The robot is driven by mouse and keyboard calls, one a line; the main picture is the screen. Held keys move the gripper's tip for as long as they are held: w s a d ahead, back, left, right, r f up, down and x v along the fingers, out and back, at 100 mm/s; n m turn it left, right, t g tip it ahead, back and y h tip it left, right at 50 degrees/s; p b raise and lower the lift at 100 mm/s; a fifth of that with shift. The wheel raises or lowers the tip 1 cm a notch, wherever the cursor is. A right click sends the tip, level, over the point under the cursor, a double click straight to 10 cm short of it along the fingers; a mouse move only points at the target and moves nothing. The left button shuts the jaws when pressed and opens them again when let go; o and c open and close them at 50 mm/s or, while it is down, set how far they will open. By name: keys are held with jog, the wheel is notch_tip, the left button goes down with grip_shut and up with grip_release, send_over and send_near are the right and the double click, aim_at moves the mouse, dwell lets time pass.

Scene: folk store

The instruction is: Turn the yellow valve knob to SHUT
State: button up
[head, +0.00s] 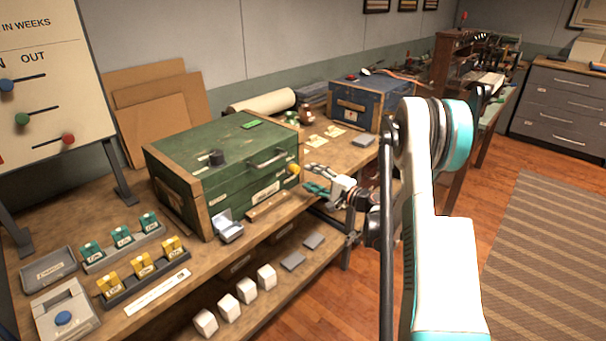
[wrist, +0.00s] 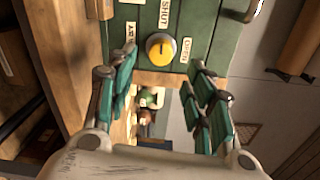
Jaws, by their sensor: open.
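The yellow valve knob (head: 294,168) sits on the right end of the green wooden chest (head: 225,142). My gripper (head: 311,178) is open just right of the knob in the head view. In the wrist view its teal fingers (wrist: 162,64) are spread on either side below the knob, apparently apart from it.
The chest stands on a wooden bench (head: 195,265) with a small silver box (head: 228,228) before it. A blue case (head: 357,103) stands farther back. White blocks (head: 229,307) sit on the shelf below. Wooden floor (head: 500,170) is clear to the right.

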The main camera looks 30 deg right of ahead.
jog(key=shift+v, duration=2.65)
